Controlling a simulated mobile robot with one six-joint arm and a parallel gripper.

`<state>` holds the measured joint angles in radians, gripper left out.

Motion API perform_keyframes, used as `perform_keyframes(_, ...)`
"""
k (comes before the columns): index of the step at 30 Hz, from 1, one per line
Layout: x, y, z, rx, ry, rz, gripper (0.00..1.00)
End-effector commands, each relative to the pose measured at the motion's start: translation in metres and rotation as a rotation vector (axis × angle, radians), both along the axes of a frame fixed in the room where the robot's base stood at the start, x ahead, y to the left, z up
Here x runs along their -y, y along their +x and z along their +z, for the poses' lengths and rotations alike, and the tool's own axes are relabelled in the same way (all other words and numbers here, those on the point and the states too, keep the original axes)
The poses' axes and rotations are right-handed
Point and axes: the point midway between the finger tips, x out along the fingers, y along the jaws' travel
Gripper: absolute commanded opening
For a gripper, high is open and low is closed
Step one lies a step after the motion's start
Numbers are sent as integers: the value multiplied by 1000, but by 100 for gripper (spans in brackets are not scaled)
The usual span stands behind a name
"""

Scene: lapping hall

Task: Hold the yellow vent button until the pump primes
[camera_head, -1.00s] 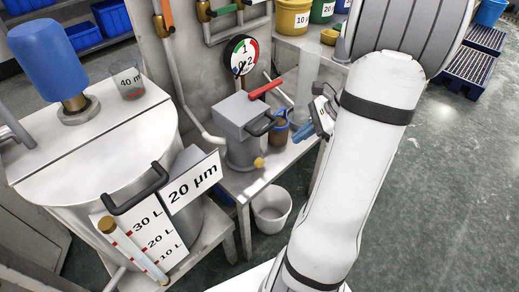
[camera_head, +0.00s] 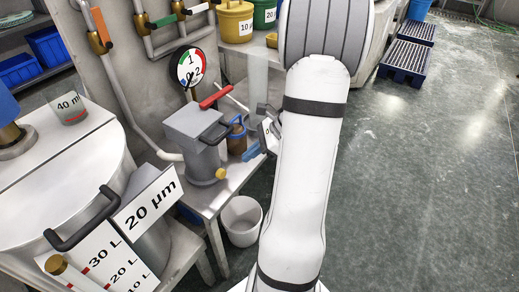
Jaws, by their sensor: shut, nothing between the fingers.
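The yellow vent button (camera_head: 221,173) sticks out low on the front of a grey pump housing (camera_head: 193,133). The housing has a black handle and a red lever on top, and stands on a steel bench. My gripper (camera_head: 252,151), with blue fingers, is shut and empty. In the picture it is up and to the right of the button, with a visible gap between them. The white arm hides part of the gripper. A round gauge (camera_head: 188,67) with coloured sectors is on the panel behind the pump.
A brown jug with a blue rim (camera_head: 237,139) stands beside the pump, close to my gripper in the picture. A white bucket (camera_head: 241,221) is on the floor below. A steel tank (camera_head: 60,165) is at left. The floor at right is open, with blue pallets behind.

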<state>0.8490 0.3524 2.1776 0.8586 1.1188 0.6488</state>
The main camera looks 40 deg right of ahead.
Motion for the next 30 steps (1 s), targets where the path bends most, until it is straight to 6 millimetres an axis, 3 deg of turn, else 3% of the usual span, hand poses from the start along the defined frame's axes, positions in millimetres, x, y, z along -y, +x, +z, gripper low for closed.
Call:
perform_keyframes(3, -18, 9, -22, -2, 2, 3, 0)
perform_keyframes(10, -39, 22, -45, -2, 1, 2, 0)
perform_keyframes(30, -43, 27, -50, -1, 0, -9, 0)
